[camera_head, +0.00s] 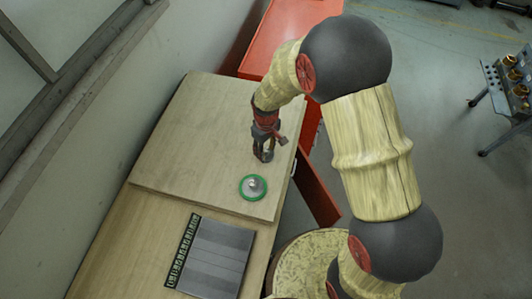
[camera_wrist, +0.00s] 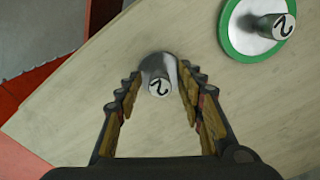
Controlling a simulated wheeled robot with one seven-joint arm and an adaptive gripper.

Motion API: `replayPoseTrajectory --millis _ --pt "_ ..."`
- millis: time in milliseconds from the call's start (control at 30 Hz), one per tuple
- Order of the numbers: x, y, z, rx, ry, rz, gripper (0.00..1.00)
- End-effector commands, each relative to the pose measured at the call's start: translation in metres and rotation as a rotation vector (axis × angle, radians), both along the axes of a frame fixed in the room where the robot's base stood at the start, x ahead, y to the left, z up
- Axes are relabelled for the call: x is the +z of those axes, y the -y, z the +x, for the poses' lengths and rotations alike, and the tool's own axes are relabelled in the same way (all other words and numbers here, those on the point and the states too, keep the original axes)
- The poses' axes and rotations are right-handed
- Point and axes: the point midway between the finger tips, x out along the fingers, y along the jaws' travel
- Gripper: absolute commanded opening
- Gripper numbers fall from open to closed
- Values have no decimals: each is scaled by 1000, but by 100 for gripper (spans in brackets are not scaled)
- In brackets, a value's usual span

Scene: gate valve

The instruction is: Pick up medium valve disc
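A small grey disc with a round peg marked "2" (camera_wrist: 158,85) sits between the fingertips of my gripper (camera_wrist: 160,78) in the wrist view. One finger is on each side of it; I cannot tell whether they press on it or stand just clear. A wider pale disc with a green rim (camera_wrist: 231,38) and a like peg lies apart, up and to the right. The head view shows this green-rimmed disc (camera_head: 253,187) flat on the wooden top, just in front of my gripper (camera_head: 263,155), which points down. The small disc is hidden there. Neither disc's size name shows.
The wooden board (camera_head: 190,130) is otherwise clear around the discs. A grey ribbed plate with a dark green lettered strip (camera_head: 181,250) lies nearer on the worktop. A red cabinet (camera_head: 285,30) stands behind, and a wall (camera_head: 200,40) runs along the left.

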Motion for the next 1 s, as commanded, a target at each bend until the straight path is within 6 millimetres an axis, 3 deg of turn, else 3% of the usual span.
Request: replayPoseTrajectory --millis 633,1000 --pt "0 0 0 0 0 0 0" --pt "2 0 1 0 1 0 0"
